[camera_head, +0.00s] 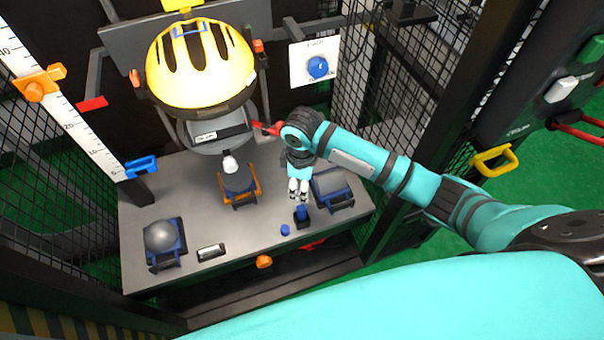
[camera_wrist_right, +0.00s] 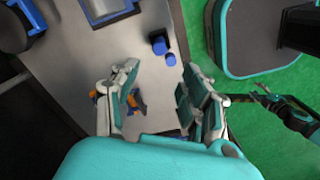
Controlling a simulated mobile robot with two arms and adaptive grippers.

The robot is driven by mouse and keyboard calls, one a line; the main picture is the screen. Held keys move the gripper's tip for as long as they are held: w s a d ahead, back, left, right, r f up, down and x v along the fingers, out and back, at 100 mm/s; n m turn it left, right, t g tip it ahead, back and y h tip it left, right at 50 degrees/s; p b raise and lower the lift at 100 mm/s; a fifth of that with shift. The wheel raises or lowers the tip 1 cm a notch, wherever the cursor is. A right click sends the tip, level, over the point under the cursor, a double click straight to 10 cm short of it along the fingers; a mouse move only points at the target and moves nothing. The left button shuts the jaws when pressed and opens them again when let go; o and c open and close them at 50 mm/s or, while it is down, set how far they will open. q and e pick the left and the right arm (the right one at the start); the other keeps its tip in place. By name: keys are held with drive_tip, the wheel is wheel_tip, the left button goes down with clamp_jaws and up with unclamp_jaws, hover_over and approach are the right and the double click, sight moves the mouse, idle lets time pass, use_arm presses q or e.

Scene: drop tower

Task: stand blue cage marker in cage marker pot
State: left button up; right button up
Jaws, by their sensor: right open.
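A small blue piece (camera_head: 285,229), which looks like the blue cage marker, is on the grey table near its front edge. It also shows in the right wrist view (camera_wrist_right: 170,59). Close beside it is a dark blue, cup-like block (camera_head: 302,214), perhaps the cage marker pot, also in the right wrist view (camera_wrist_right: 158,44). I cannot tell for sure which is which. My right gripper (camera_head: 298,195) is over the table just behind the block. In the right wrist view its fingers (camera_wrist_right: 160,100) are apart with nothing between them. My left gripper is out of view.
The table (camera_head: 220,226) also holds a grey ball on a blue stand (camera_head: 160,238), an orange-framed holder (camera_head: 238,182) and a blue-and-grey block (camera_head: 330,186). A yellow helmet (camera_head: 200,65) hangs above the back. Mesh cage walls (camera_head: 350,60) flank the table.

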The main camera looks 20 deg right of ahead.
wheel_tip(320, 180, up, 4)
drive_tip(key=shift+f, duration=0.1)
drive_tip(key=shift+s, duration=0.1)
idle(0.5)
